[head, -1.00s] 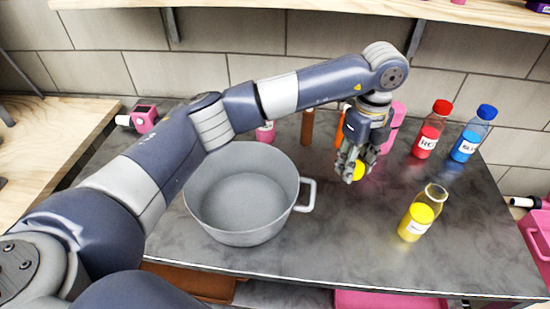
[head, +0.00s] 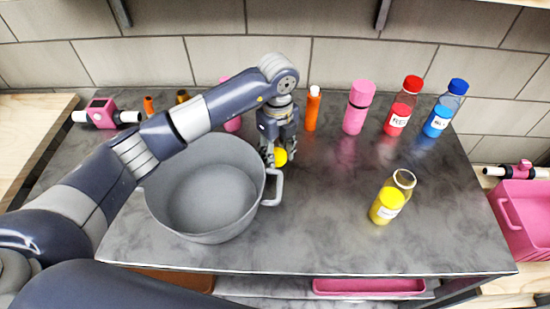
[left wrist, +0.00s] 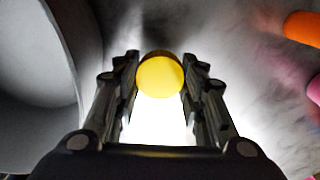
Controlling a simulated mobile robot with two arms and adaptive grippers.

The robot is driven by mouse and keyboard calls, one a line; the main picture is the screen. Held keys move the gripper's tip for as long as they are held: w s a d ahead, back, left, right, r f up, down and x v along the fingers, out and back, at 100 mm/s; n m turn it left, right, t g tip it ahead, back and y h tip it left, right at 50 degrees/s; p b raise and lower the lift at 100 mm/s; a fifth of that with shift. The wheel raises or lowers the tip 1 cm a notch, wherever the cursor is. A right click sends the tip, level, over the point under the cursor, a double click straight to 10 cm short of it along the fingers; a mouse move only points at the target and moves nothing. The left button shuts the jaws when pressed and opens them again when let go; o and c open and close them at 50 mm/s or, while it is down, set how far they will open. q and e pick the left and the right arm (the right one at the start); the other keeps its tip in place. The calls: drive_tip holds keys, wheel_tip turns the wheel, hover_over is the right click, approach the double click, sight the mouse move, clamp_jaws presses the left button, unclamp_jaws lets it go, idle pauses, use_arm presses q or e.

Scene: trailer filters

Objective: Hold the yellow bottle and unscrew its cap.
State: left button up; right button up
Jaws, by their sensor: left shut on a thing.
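The yellow bottle (head: 391,199) stands on the grey counter at the right, clear with yellow contents and a white label. Its mouth is open and uncapped. My left gripper (head: 279,158) is shut on the round yellow cap (head: 281,157), beside the pot's handle and well to the left of the bottle. In the left wrist view the yellow cap (left wrist: 160,75) sits between the two fingertips (left wrist: 160,78). My right gripper is not in view.
A large grey pot (head: 205,195) stands left of the cap. Red (head: 403,106) and blue (head: 445,108) bottles, a pink bottle (head: 358,107) and an orange bottle (head: 312,108) line the back. The counter (head: 320,220) between pot and yellow bottle is clear.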

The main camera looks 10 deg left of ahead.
sight(277, 155)
use_arm(q)
wheel_tip(277, 155, down, 4)
drive_tip(key=shift+r, duration=0.1)
drive_tip(key=shift+f, duration=0.2)
drive_tip(key=o, duration=1.2)
drive_tip(key=shift+r, duration=0.1)
